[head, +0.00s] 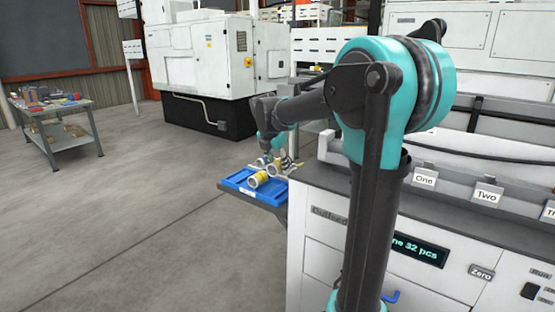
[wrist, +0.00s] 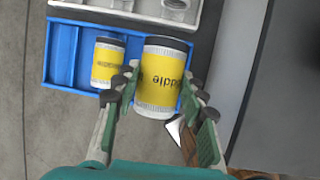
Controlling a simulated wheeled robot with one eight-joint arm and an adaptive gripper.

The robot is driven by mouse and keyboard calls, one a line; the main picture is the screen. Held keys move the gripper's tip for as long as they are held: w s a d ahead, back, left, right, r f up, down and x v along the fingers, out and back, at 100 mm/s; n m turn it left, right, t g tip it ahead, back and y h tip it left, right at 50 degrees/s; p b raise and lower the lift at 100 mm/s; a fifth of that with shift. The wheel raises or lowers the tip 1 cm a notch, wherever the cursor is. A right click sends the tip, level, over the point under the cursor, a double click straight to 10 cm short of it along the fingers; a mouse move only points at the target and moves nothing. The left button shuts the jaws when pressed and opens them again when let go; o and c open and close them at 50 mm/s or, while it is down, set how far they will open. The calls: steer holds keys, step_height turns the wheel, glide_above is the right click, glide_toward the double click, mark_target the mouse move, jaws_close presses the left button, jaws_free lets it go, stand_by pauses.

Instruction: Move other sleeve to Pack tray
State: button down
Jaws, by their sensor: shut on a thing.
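A sleeve (wrist: 160,80), a pale cylinder with a yellow band and dark end, sits between the fingers of my gripper (wrist: 165,105) in the wrist view. Lettering ending in "ddle" shows on its band. My gripper is shut on it, and it looks nearer the camera than the tray. The blue tray (wrist: 61,55) lies below and behind it, divided by a low wall. A second yellow-banded sleeve (wrist: 108,65) lies in that tray, left of the held one. In the head view the blue tray (head: 236,184) is at the bench's left end, with my gripper (head: 281,165) above its right side.
A pale compartmented tray (wrist: 205,22) adjoins the blue tray at the top of the wrist view. The grey-white bench (head: 330,185) stands to the right, with holders labelled One and Two. A white machine (head: 205,60) and a side table (head: 55,115) stand behind. Open floor lies left.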

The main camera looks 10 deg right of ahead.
steer(key=shift+f, duration=3.8)
steer(key=c, duration=0.8)
jaws_free()
steer(key=v, duration=1.2)
step_height(320, 180, up, 6)
glide_above(274, 166)
steer(key=shift+s+a, duration=0.4)
steer(key=shift+s, duration=0.05)
